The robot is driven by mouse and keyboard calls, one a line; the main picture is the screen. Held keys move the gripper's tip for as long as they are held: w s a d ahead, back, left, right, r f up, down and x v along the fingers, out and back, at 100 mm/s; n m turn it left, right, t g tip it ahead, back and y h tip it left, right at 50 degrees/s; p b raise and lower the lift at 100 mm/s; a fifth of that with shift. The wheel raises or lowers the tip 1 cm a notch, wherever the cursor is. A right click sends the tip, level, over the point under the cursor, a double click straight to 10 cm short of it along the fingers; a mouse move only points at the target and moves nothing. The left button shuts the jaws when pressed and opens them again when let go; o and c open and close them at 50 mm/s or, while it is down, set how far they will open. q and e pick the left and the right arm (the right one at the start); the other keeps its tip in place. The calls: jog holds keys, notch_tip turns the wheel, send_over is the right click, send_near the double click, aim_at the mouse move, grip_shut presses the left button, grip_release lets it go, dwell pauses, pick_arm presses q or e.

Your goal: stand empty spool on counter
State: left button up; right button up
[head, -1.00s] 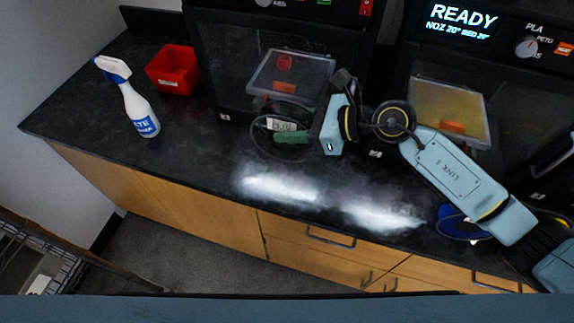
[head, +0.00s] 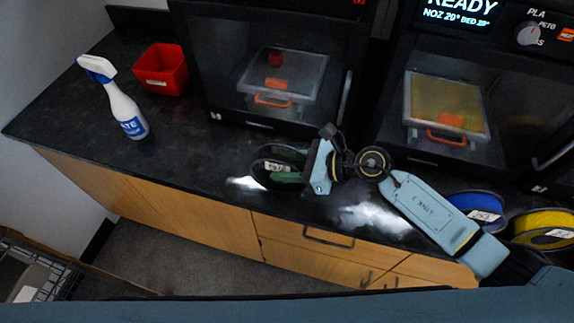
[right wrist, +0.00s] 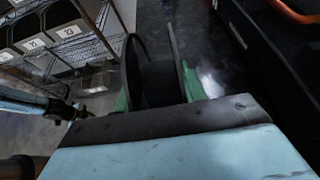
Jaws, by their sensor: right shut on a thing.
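The empty spool (head: 262,160) is dark, with thin round flanges and a white label. My right gripper (head: 287,167) is shut on it with its green fingers. The spool is near the front edge of the black counter (head: 200,160), left of the gripper's body. Whether it touches the counter or hangs just above it, I cannot tell. In the right wrist view the spool (right wrist: 134,68) shows edge-on between the green fingers (right wrist: 155,95), its flanges upright in that picture. The lower part of the spool is hidden by the gripper.
A spray bottle (head: 123,108) and a red bin (head: 162,69) stand at the left of the counter. Two printers (head: 275,75) (head: 450,100) line the back. A blue spool (head: 478,205) and a yellow spool (head: 545,229) lie at the right. Counter left of the held spool is clear.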

jog(key=o, duration=0.5)
jog(key=shift+f, duration=0.15)
jog(key=o, duration=0.5)
jog(key=shift+r, duration=0.2)
jog(key=shift+d+r, duration=0.1)
jog(key=shift+d, duration=0.2)
jog(key=v, duration=1.1)
jog(key=shift+s+d+r, duration=0.1)
jog(key=shift+d, duration=0.1)
